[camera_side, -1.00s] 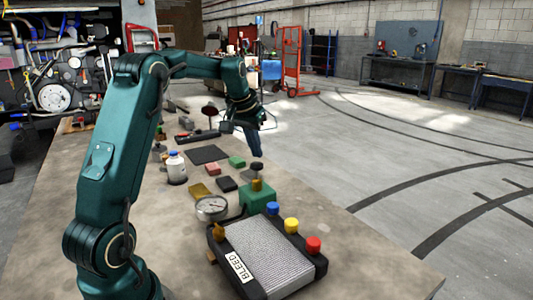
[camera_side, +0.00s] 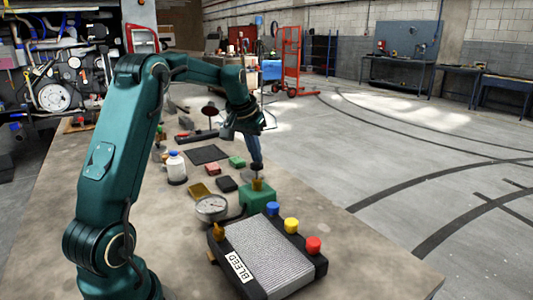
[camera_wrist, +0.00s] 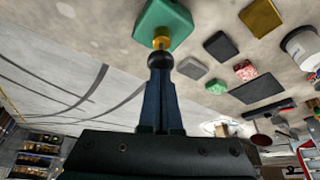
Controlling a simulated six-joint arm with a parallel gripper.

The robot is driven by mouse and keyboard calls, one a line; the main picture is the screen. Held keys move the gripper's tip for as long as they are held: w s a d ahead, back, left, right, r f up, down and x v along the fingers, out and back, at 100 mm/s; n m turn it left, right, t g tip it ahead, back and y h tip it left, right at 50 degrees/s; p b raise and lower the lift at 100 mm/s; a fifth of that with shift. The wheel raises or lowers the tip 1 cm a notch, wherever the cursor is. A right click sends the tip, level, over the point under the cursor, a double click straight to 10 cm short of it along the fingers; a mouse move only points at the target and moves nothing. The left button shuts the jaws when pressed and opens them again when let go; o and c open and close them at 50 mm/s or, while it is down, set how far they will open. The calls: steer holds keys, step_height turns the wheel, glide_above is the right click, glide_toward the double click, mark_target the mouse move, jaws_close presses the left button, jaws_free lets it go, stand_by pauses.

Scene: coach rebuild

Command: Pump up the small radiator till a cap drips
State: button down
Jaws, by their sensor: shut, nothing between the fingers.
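The small radiator (camera_side: 270,255) lies flat at the table's front, with a BLEED label on its near end. Blue (camera_side: 272,208), yellow (camera_side: 291,225) and red (camera_side: 313,244) caps line its right side; I see no drip. A round gauge (camera_side: 211,208) stands at its far left corner; its reading is too small to tell. Behind is the green pump block (camera_side: 262,199) with a brass stem (camera_side: 257,184). My gripper (camera_side: 256,165) is shut and points down over the stem. In the wrist view, the pump's dark round knob (camera_wrist: 161,59) sits right at the fingertips, apparently touching them.
Table to the right of the pump is clear.

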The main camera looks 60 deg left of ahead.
steer(key=shift+f, duration=1.3)
steer(key=shift+r, duration=2.05)
steer(key=shift+f, duration=0.1)
